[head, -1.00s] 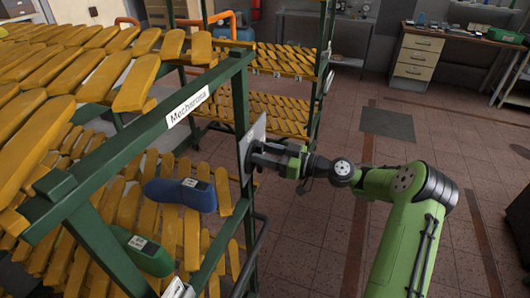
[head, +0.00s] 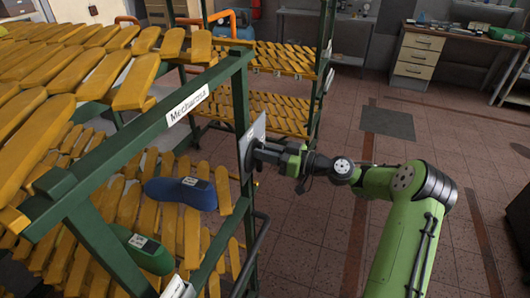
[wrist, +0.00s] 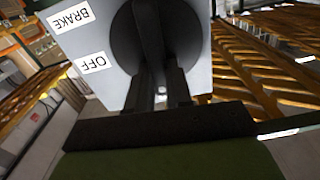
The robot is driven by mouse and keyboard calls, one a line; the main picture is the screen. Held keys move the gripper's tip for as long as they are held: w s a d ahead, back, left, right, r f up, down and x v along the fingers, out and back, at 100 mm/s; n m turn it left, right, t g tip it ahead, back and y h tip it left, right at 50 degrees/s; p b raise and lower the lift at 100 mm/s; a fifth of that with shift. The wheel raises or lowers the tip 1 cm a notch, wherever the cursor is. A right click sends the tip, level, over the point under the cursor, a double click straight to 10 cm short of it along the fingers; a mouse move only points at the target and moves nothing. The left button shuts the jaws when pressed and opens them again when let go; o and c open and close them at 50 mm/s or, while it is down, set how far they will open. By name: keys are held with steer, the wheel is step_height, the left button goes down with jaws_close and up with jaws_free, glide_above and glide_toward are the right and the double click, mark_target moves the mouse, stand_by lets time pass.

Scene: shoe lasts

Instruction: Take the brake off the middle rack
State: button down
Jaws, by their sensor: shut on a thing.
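A green metal rack (head: 242,98) with a name label on its top rail stands at the left. A grey brake plate (head: 258,127) is on its right-hand end post. In the wrist view the plate (wrist: 95,45) bears the labels BRAKE and OFF, which appear upside down. A dark round brake knob (wrist: 188,50) with a raised bar across it sits on the plate. My gripper (wrist: 158,88) is shut on the bar of this knob. In the head view my gripper (head: 262,154) reaches the plate from the right and hides most of the knob.
Yellow shoe lasts (head: 40,135) fill the rack's shelves, with a blue last (head: 180,193) and a green last (head: 140,250) among them. Another rack (head: 270,110) stands behind. A drawer unit (head: 415,60) is at the back. The tiled floor is open around my arm.

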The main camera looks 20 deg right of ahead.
steer(key=m, duration=0.3)
steer(key=m+p, duration=0.1)
steer(key=m, duration=0.1)
steer(key=shift+w+d+f, duration=0.1)
steer(key=shift+w+d, duration=0.2)
steer(key=shift+w, duration=0.1)
steer(key=m, duration=0.2)
steer(key=m+p, duration=0.1)
steer(key=shift+w+d+f+m, duration=0.2)
steer(key=shift+f+m, duration=0.05)
steer(key=shift+m, duration=0.05)
steer(key=shift+w+d+f+m+p, duration=0.1)
steer(key=shift+f+m+p, duration=0.25)
steer(key=shift+m, duration=1)
steer(key=shift+w+f+m+p, duration=0.15)
steer(key=shift+m+p, duration=0.45)
steer(key=shift+m, duration=0.8)
steer(key=shift+d+f+m+p, duration=0.1)
steer(key=shift+f+m+p, duration=0.3)
steer(key=shift+m, duration=0.95)
steer(key=c, duration=1)
jaws_free()
steer(key=b+v, duration=0.1)
steer(key=v, duration=1.4)
steer(key=shift+s+d+r, duration=0.1)
steer(key=shift+s+d, duration=0.15)
steer(key=shift+d, duration=0.05)
